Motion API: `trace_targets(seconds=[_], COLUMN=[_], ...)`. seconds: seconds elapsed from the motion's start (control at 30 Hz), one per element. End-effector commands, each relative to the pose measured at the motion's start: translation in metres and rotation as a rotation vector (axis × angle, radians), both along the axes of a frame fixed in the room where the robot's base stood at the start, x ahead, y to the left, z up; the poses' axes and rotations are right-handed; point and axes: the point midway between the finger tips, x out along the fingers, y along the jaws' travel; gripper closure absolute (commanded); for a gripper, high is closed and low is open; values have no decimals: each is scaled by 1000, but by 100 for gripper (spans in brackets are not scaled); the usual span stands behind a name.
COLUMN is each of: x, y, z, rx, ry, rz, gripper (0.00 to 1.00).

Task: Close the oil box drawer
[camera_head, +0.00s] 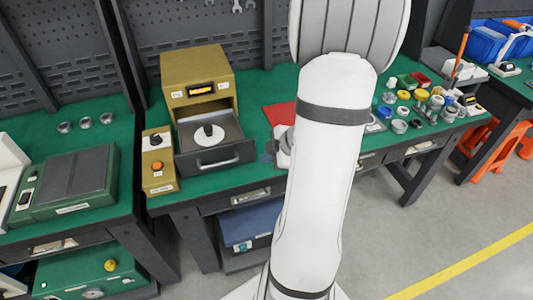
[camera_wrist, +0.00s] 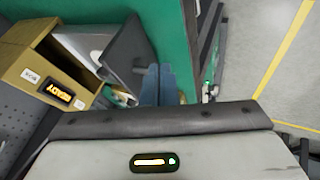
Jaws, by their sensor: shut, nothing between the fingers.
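The oil box (camera_head: 196,75) is a mustard-coloured cabinet with a lit display, standing on the green bench. Its dark grey drawer (camera_head: 214,161) is pulled out towards the front, with a bar handle on its face. A white disc with a black knob (camera_head: 208,133) sits in the drawer. In the wrist view the oil box (camera_wrist: 39,68) is at the left, turned on its side, and part of the drawer (camera_wrist: 126,52) shows. My gripper (camera_wrist: 158,72) is shut and empty, its blue-grey fingers close beside the drawer front. Contact cannot be told. My arm mostly hides the gripper in the head view.
A mustard control box (camera_head: 158,165) with an orange button stands left of the drawer. A red sheet (camera_head: 280,113) lies on the bench to the right. Several small jars and caps (camera_head: 420,95) stand further right. A green case (camera_head: 72,180) is on the left bench.

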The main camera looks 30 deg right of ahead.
Motion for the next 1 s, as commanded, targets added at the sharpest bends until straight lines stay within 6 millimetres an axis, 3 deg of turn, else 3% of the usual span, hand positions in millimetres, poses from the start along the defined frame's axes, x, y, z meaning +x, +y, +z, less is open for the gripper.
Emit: trace_targets(seconds=[0.03, 0.33, 0.6, 1.0], x=[6, 42, 75, 80], y=[4, 18, 7, 5], z=[-14, -65, -59, -59], rx=[3, 1, -2, -1], ry=[3, 2, 0, -1], rz=[3, 0, -1, -4], gripper=[100, 100, 100, 100])
